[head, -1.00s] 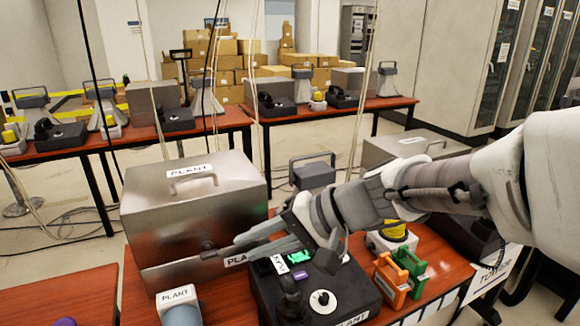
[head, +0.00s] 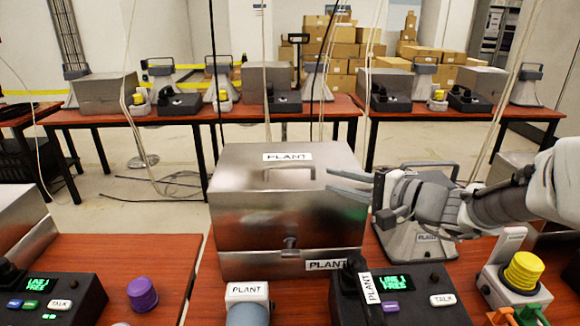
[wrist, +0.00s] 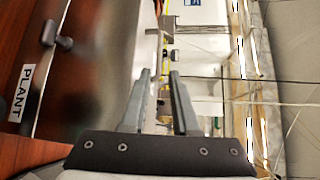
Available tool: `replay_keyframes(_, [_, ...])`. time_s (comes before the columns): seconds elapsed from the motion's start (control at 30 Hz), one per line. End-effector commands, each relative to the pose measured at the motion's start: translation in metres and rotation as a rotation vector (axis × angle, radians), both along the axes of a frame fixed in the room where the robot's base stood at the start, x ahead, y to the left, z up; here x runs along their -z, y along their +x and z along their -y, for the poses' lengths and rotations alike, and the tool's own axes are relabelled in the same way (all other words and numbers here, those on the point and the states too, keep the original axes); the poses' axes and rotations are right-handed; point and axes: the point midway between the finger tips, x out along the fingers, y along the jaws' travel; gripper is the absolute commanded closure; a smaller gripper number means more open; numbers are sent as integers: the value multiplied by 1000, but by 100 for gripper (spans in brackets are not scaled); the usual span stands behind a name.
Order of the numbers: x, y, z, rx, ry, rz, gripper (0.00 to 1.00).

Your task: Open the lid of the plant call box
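The plant call box (head: 240,225) is a grey metal box in the middle of the head view, with PLANT labels on its top and lower front. Its lid (head: 235,178) is down, with a bar handle (head: 289,171) on top and a small dark latch (head: 290,244) at the front seam. My gripper (head: 330,180) is open and empty, its fingers pointing left at the box's upper right edge. Contact cannot be told. In the wrist view the box's metal side (wrist: 85,85) lies left of my open fingers (wrist: 160,73), with the dark latch (wrist: 58,42) further left.
A grey horn speaker (head: 420,240) is behind my gripper. A yellow-topped beacon (head: 523,272) stands right. Cables hang behind the box.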

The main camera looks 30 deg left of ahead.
Motion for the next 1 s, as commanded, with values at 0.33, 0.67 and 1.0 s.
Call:
replay_keyframes(0.33, [11,20,-75,-4,0,-2,72])
replay_keyframes(0.67, [19,35,-128,-2,-1,0,72])
replay_keyframes(1.0, [20,38,-139,-1,-1,0,72])
